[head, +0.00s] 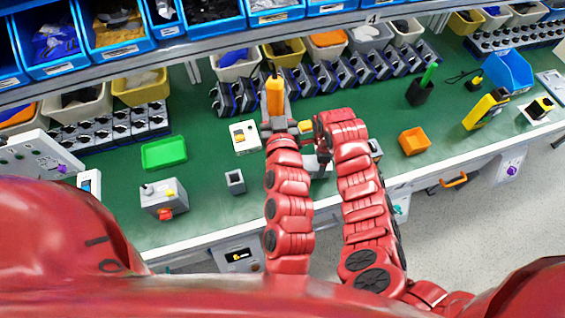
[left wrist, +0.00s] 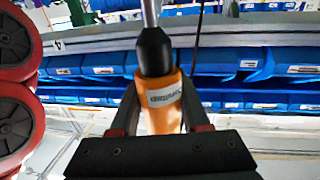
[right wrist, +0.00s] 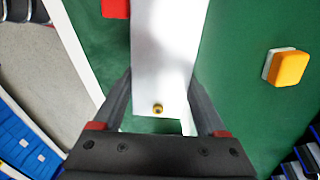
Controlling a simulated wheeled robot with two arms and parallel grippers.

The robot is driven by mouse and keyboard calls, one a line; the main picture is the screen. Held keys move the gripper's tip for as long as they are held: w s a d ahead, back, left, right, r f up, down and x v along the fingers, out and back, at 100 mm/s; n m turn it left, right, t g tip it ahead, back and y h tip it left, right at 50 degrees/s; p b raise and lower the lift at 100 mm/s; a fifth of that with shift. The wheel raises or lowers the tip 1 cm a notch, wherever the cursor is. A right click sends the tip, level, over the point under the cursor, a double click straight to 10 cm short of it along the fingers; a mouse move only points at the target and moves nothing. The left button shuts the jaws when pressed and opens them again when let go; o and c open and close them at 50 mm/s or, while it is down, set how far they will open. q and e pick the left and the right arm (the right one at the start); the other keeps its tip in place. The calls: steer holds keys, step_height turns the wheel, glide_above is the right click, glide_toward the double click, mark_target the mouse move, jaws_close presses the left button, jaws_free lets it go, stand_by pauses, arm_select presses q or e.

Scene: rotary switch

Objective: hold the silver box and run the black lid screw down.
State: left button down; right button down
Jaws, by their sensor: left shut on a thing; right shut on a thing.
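My left gripper (left wrist: 160,105) is shut on an orange-handled power screwdriver (left wrist: 165,108) with a black collar and a metal shaft. In the head view the orange screwdriver (head: 274,97) stands upright above the bench. My right gripper (right wrist: 158,100) is shut on a pale silver box (right wrist: 168,55), one finger on each side. A small brass-coloured round spot (right wrist: 158,108) shows on the box's near end. In the head view the silver box (head: 318,166) is partly hidden between my two arms. I cannot make out a black lid screw.
An orange bin (head: 414,141) is at the right.

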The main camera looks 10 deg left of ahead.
arm_select(q)
step_height(320, 180, down, 16)
steer(key=shift+r, duration=0.2)
stand_by(0.9)
steer(key=c, duration=1.1)
jaws_free()
jaws_close()
